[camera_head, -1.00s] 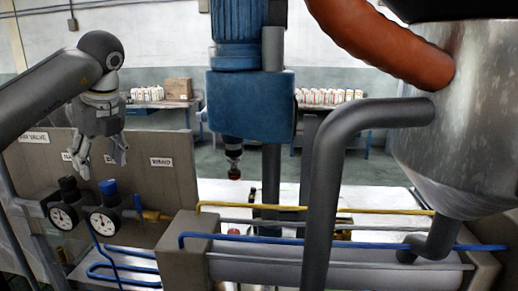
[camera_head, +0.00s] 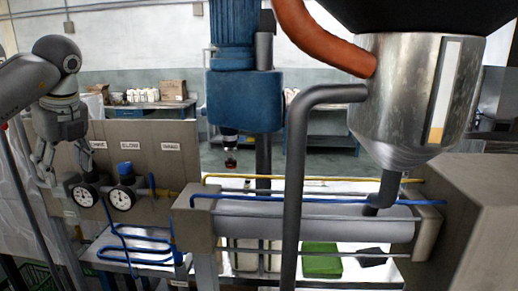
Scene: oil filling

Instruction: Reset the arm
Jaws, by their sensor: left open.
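My left arm comes in from the left edge, and its gripper (camera_head: 48,160) hangs fingers down with the jaws apart and empty. I cannot tell whether the fingers touch anything there. My right gripper is not in view.
A blue motor unit (camera_head: 244,100) stands in the middle. A steel hopper (camera_head: 400,100) with a grey pipe (camera_head: 296,180) is at the right. A grey horizontal cylinder (camera_head: 310,225) with yellow and blue tubes crosses the front. A green block (camera_head: 321,262) lies below.

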